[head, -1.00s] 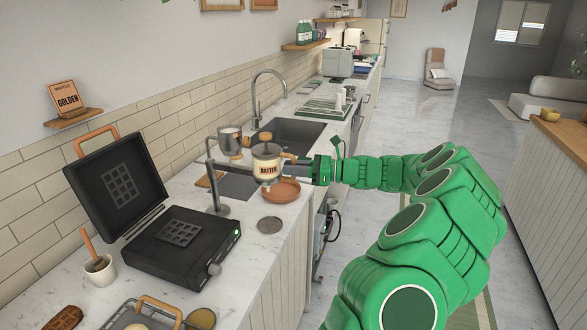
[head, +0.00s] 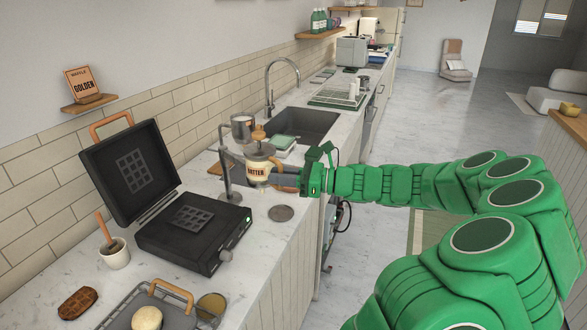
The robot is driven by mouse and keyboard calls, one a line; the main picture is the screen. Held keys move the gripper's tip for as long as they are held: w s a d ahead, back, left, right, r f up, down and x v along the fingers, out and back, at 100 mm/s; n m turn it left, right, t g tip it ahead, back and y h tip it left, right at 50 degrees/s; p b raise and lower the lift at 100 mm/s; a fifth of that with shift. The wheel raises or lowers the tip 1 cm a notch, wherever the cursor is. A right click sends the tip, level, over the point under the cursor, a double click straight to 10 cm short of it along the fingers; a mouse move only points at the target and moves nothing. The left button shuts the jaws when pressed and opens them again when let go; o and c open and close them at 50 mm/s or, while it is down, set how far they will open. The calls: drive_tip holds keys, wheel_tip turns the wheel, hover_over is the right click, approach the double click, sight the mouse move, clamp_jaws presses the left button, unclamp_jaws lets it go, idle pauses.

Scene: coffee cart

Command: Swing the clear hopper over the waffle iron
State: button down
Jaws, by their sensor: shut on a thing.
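The clear hopper (head: 259,172), labelled BATTER and with a wooden knob on its lid, hangs upright on a swing arm from a grey post (head: 229,175). It is behind and to the right of the waffle iron (head: 193,228), not above its plates. The waffle iron stands open on the counter, its lid tilted back and its lower grid bare. My gripper (head: 279,174) reaches in from the right and is shut on the hopper's right side, probably at its handle. The fingertips are small and partly hidden.
A round grey disc (head: 280,213) lies on the counter right of the iron. A mug (head: 114,253) and a tray (head: 130,308) are at the near left. The sink (head: 305,125) is farther back.

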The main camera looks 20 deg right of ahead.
drive_tip(key=s+a+m+t+h, duration=0.1)
drive_tip(key=a, duration=1.3)
drive_tip(key=shift+s+m+t, duration=0.3)
drive_tip(key=shift+t, duration=0.1)
drive_tip(key=c, duration=1.2)
unclamp_jaws()
drive_tip(key=shift+d, duration=0.1)
drive_tip(key=shift+d, duration=0.15)
